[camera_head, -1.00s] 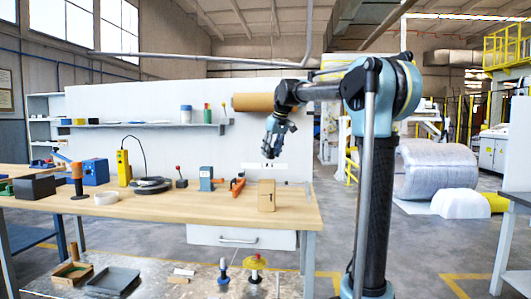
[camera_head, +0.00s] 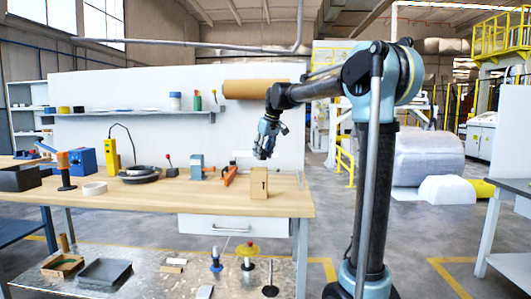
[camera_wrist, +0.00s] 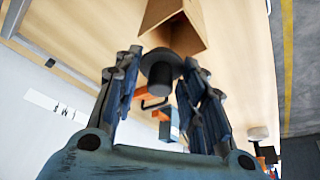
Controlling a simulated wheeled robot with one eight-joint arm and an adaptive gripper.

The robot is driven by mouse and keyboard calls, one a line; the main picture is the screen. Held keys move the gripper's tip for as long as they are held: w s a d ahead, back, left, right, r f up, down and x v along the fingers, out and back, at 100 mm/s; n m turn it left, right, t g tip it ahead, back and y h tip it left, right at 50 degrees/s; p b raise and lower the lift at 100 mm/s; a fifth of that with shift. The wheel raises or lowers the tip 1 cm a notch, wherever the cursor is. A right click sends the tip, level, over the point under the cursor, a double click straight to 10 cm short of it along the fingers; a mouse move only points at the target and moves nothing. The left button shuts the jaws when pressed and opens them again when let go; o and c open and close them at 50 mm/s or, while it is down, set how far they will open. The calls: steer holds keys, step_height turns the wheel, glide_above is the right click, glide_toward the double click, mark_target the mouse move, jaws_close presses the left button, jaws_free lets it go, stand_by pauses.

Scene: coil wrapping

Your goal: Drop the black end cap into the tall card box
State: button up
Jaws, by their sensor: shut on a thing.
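The black end cap (camera_wrist: 162,72) is a dark disc with a short round stub. It sits between the fingertips of my gripper (camera_wrist: 160,82), which is shut on it in the wrist view. The tall card box (camera_head: 259,186) stands upright near the right end of the workbench top. In the wrist view the box (camera_wrist: 182,22) is just beyond the cap, with its opening partly in view. In the head view my gripper (camera_head: 264,154) hangs a little above the box, fingers pointing down.
The wooden workbench (camera_head: 215,200) carries an orange clamp (camera_head: 229,175), a blue-grey block device (camera_head: 197,168), a dark coil (camera_head: 139,175) and a white ring (camera_head: 94,188) left of the box. A brown roll (camera_head: 250,89) is behind my gripper. The bench top in front is clear.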

steer(key=o, duration=0.9)
steer(key=shift+c, duration=0.2)
steer(key=v, duration=1.2)
steer(key=s+d+f+m+h, duration=0.2)
steer(key=s+d+f+m, duration=0.2)
steer(key=s+d+f, duration=1.25)
steer(key=s+d+f+m, duration=0.2)
steer(key=s+d+f, duration=0.1)
steer(key=s+f, duration=0.7)
steer(key=s+d+f+m+g, duration=0.1)
steer(key=s+d+f, duration=0.1)
steer(key=s+f, duration=0.8)
step_height(320, 180, down, 5)
steer(key=shift+s+d+f+m+h, duration=0.1)
steer(key=shift+s+d+m+h, duration=0.25)
steer(key=shift+s+m+h, duration=0.05)
